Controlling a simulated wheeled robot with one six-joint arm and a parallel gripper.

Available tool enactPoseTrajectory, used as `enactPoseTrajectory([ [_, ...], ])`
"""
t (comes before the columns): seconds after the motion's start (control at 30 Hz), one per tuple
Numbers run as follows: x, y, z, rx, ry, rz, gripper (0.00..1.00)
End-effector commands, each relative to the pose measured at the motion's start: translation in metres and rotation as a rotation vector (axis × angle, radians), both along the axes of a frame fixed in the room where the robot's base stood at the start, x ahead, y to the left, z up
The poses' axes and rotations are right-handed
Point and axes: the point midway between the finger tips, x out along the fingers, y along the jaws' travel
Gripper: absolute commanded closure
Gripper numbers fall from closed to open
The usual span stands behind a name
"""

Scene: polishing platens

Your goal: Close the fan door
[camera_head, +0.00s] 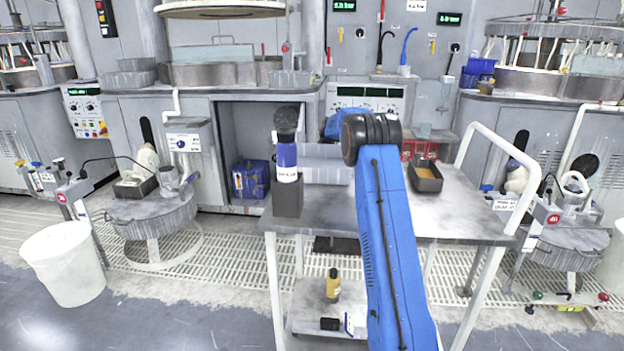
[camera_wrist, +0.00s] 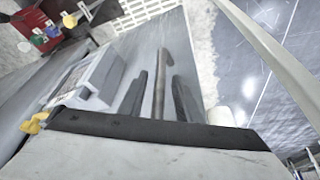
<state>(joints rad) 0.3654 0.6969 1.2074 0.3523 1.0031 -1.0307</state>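I cannot pick out a door that is clearly the fan door. In the head view, an open, dark bay (camera_head: 290,125) shows in the grey cabinet behind the cart, with no door panel across its visible front. In the wrist view, my gripper (camera_wrist: 160,80) has two dark fingers standing apart. A grey-brown rod with a bent end (camera_wrist: 160,95) shows between them; I cannot tell whether they touch it.
A grey cart (camera_head: 455,205) with a white rail (camera_head: 500,150) stands in front. A blue box (camera_head: 250,180) sits inside the bay. A white bin (camera_head: 68,268) stands left; floor beside it is clear.

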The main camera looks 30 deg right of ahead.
Motion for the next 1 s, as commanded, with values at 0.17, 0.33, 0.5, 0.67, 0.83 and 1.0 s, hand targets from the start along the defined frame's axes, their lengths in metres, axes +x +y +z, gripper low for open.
enactPoseTrajectory([
  [0.17,0.000,0.000,0.000,0.000,0.000,0.000,0.69],
  [0.33,0.000,0.000,0.000,0.000,0.000,0.000,0.98],
  [0.5,0.000,0.000,0.000,0.000,0.000,0.000,1.00],
  [0.67,0.004,0.007,0.000,-0.001,0.000,0.002,1.00],
  [0.83,0.015,0.028,0.001,-0.001,-0.001,0.003,1.00],
  [1.0,0.026,0.051,0.001,0.000,-0.002,0.002,1.00],
])
